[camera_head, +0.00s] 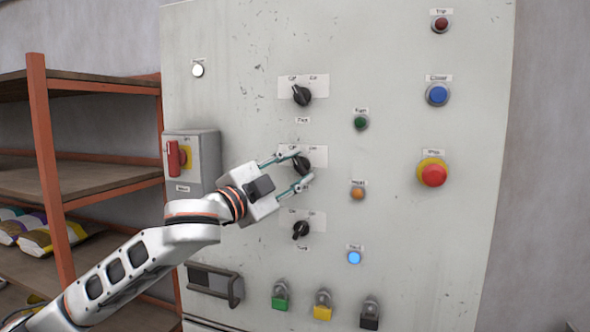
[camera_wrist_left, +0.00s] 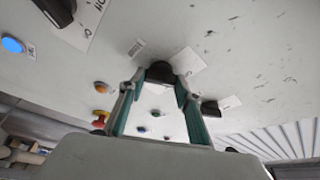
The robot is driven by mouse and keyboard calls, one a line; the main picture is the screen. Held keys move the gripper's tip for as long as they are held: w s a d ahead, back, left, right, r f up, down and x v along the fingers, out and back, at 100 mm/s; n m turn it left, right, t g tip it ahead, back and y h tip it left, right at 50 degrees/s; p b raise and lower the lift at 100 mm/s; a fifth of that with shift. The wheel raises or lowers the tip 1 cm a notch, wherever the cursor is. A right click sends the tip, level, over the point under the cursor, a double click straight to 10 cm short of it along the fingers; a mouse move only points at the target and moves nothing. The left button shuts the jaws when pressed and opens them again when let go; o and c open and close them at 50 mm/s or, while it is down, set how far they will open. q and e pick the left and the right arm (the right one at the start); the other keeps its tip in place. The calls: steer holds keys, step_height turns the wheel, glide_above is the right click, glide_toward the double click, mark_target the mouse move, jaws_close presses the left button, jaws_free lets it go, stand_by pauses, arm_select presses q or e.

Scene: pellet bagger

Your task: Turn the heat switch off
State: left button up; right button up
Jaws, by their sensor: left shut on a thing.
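Three black rotary switches stand in a column on the grey cabinet front: the top one (camera_head: 302,96), the middle one (camera_head: 303,164) and the bottom one (camera_head: 300,231). Each has a white plate with position marks, and the name labels are too small to read surely. My left gripper (camera_head: 298,170) is shut on the middle switch, one finger above it and one below. In the left wrist view this knob (camera_wrist_left: 160,71) sits between the fingertips (camera_wrist_left: 158,85). The fingers partly hide it, so I cannot tell its exact setting. My right gripper is not in view.
A red-handled main switch box (camera_head: 205,160) juts out left of my gripper. To the right are an orange button (camera_head: 358,193), a green button (camera_head: 361,123) and a red stop button (camera_head: 433,175). Padlocks (camera_head: 323,307) hang below. A shelf rack (camera_head: 45,150) stands left.

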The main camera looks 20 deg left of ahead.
arm_select(q)
steer(key=shift+f, duration=0.1)
steer(key=o, duration=1.1)
steer(key=v, duration=1.2)
step_height(320, 180, down, 34)
steer(key=w+d+n+g+y, duration=0.2)
steer(key=d+n+g, duration=0.1)
steer(key=n, duration=0.4)
steer(key=s+f+n+g+y, duration=0.1)
steer(key=s+f+n+g, duration=0.1)
steer(key=s+f, duration=0.9)
steer(key=s+d+f+n+g+y, duration=0.1)
steer(key=s+f+n+g, duration=0.2)
steer(key=s+f, duration=0.9)
step_height(320, 180, down, 9)
steer(key=shift+s, duration=0.2)
